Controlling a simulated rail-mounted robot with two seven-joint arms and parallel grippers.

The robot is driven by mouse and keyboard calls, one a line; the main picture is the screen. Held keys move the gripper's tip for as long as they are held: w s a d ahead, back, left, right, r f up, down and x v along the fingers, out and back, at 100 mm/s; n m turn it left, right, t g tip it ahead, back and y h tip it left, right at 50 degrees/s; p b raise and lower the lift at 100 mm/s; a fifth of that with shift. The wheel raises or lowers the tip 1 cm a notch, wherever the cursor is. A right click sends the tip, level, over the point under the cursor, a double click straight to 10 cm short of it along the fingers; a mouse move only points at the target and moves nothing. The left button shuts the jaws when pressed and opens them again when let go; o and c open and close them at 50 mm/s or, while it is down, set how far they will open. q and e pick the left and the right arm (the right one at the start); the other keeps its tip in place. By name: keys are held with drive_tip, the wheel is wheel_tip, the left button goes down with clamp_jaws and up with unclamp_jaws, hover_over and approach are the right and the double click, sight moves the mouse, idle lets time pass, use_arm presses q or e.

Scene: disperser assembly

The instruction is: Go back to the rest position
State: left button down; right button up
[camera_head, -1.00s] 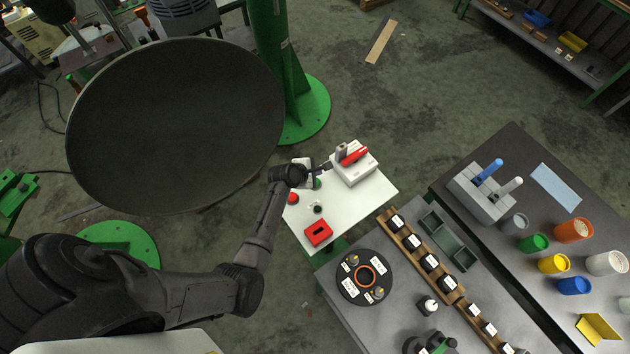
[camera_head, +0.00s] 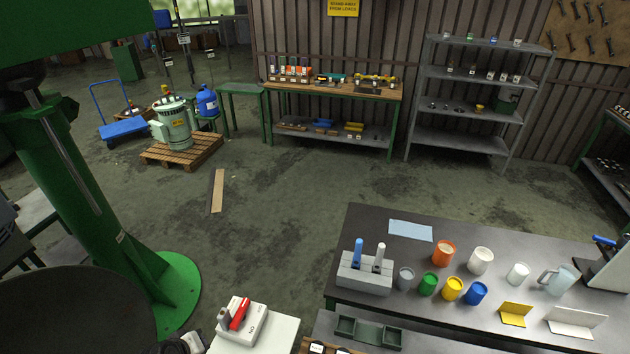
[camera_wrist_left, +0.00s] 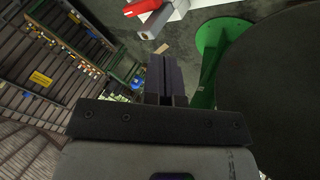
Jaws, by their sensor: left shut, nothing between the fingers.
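My left gripper (camera_wrist_left: 165,80) shows in the left wrist view with its two dark fingers pressed together and nothing between them. Past the fingertips, at the top of that view, is a white box with a red handle (camera_wrist_left: 140,8), apart from the fingers. The same white box (camera_head: 240,322) stands on the small white table (camera_head: 270,338) at the bottom of the head view. A small part of what may be my left arm shows at the bottom edge beside that table; its fingers cannot be made out there. My right gripper is in neither view.
A large dark round dish (camera_head: 75,315) and a green column (camera_head: 95,190) stand at the left. A dark workbench (camera_head: 350,225) with a grey holder (camera_head: 365,275), coloured cups and a jug fills the lower right. The floor (camera_head: 290,220) between is mostly clear.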

use_arm(q)
drive_tip(key=s+d+r+m+y, duration=0.1)
drive_tip(key=s+d+r+m, duration=0.3)
drive_tip(key=s, duration=0.3)
drive_tip(key=s+d+r+m+y, duration=0.1)
drive_tip(key=s+d+r+m, duration=0.15)
drive_tip(key=s+r, duration=0.4)
drive_tip(key=s+d+f+m+g, duration=0.1)
drive_tip(key=s+f, duration=0.2)
drive_tip(key=s, duration=0.4)
drive_tip(key=s+d+f+m+g+p, duration=0.1)
drive_tip(key=s+f, duration=0.3)
drive_tip(key=s, duration=0.4)
drive_tip(key=shift+s+d+m+g+h, duration=0.3)
drive_tip(key=shift+d+m+g+h, duration=0.1)
drive_tip(key=shift+g, duration=0.3)
drive_tip(key=shift+f, duration=0.1)
